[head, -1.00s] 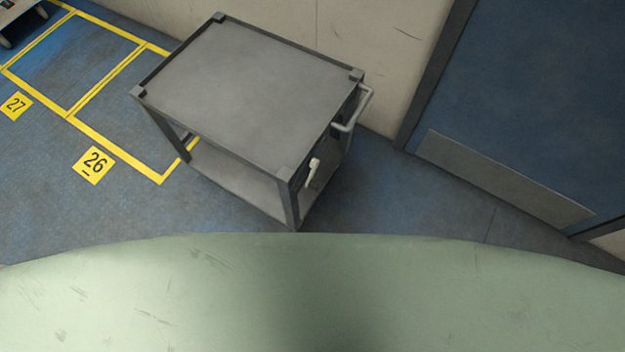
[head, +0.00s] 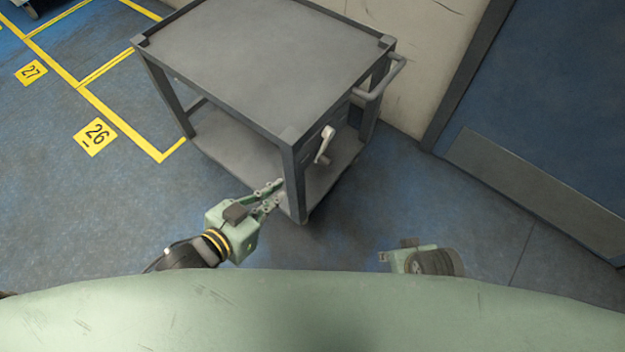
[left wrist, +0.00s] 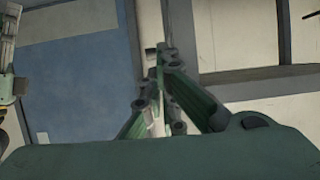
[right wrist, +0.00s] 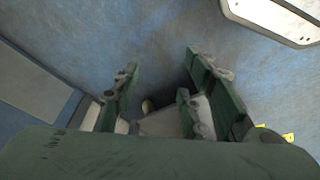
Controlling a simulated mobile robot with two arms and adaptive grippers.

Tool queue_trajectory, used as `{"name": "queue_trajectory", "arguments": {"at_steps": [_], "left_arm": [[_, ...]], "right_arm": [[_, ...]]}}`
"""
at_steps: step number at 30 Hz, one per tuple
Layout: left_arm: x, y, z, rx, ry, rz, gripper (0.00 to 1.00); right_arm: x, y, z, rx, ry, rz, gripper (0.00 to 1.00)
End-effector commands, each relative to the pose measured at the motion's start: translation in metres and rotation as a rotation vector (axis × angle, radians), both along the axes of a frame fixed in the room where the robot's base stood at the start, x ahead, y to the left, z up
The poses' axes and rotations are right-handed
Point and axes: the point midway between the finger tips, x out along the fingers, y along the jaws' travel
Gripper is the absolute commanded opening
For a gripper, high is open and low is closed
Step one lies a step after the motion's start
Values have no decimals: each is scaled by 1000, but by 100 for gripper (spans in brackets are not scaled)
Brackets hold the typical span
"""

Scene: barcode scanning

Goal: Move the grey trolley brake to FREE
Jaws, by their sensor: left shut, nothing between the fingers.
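The grey trolley (head: 255,60) stands in front of me, with a flat top and a lower shelf. Its pale brake lever (head: 325,143) is on the right-hand end panel, slanting from upper right to lower left; I cannot read any FREE marking. My left gripper (head: 279,191) is shut and empty, its fingertips by the trolley's near corner post, below and left of the lever; whether they touch the post is unclear. Its fingers meet in the left wrist view (left wrist: 157,75). My right gripper (head: 385,257) is low, right of the trolley; its fingers are apart in the right wrist view (right wrist: 160,75).
A grey push handle (head: 382,80) sticks out at the trolley's right end. A pale wall stands behind it and a blue door (head: 560,110) is at right. Yellow floor lines with markers 26 (head: 96,137) and 27 (head: 31,72) lie at left.

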Motion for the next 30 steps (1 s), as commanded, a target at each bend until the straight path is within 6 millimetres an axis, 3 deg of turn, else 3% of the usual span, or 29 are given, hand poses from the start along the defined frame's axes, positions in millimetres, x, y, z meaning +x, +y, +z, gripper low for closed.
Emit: {"name": "queue_trajectory", "arguments": {"at_steps": [4,8,23,30], "left_arm": [[-4,-11,12,-26,-18,-23,0],[5,-16,10,-28,-21,-23,0],[75,-67,-25,-26,-23,-23,0],[96,-83,-36,-27,-20,-23,0]], "right_arm": [[1,0,8,0,-8,-1,40],[1,-1,17,0,-12,-1,40],[-13,-4,89,2,-53,-7,40],[-15,-4,85,2,-51,-7,40]]}}
